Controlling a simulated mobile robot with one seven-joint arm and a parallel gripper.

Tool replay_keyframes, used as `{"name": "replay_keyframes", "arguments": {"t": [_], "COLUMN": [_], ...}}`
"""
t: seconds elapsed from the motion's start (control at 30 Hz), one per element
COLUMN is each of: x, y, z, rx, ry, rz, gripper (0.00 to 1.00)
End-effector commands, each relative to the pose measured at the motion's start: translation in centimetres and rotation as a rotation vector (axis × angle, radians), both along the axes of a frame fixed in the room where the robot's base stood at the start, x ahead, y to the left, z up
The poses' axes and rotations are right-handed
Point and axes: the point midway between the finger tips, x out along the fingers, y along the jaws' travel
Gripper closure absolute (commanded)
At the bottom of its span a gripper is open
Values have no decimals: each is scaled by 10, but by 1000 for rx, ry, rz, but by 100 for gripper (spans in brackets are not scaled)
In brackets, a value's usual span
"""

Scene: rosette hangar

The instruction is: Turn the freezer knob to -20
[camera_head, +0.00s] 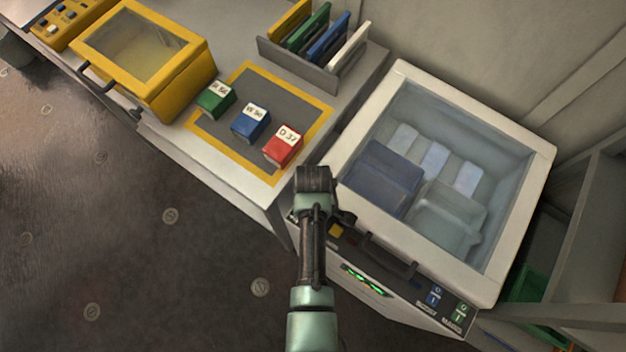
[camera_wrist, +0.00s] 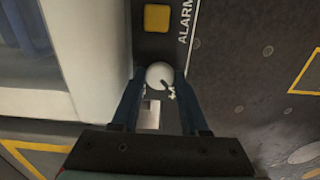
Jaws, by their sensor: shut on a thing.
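The freezer knob (camera_wrist: 158,73) is a round white dial on the dark control panel. In the wrist view, the two fingers of my gripper (camera_wrist: 159,84) stand on either side of it, shut on it. A thin dark pointer line on the knob runs toward its lower right. Small white markings sit at its lower left and lower right, too small to read. The freezer (camera_head: 392,82) stands at the right in the head view. There my arm reaches its front panel's left end and hides the knob.
The panel carries a yellow alarm button (camera_wrist: 157,18), a lit green display (camera_head: 364,280) and labelled switches (camera_head: 436,296). A dark lid handle (camera_head: 388,258) is close by. Left is a bench with green (camera_head: 215,99), blue (camera_head: 250,122) and red (camera_head: 283,146) boxes.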

Motion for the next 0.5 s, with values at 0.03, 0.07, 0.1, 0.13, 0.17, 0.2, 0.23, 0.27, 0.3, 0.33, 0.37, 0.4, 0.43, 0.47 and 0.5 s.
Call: {"name": "replay_keyframes", "arguments": {"t": [0.03,0.07,0.1,0.13,0.17,0.2,0.23,0.27,0.3,0.33,0.37,0.4,0.43,0.47,0.5], "x": [0,0,0,0,0,0,0,0,0,0,0,0,0,0,1], "y": [0,0,0,0,0,0,0,0,0,0,0,0,0,0,0], "z": [1,1,1,1,1,1,1,2,2,2,2,2,2,2,2], "rx": [0,0,0,0,0,0,0,1,1,1,1,1,1,1,1], "ry": [0,0,0,0,0,0,0,1,1,1,1,1,1,1,1], "rz": [-16,-26,-45,-59,-77,-101,-122,-145,-177,-202,-228,-266,-294,-322,-361], "gripper": [100,100,100,100,100,100,100,100,100,100,100,100,100,100,100]}}
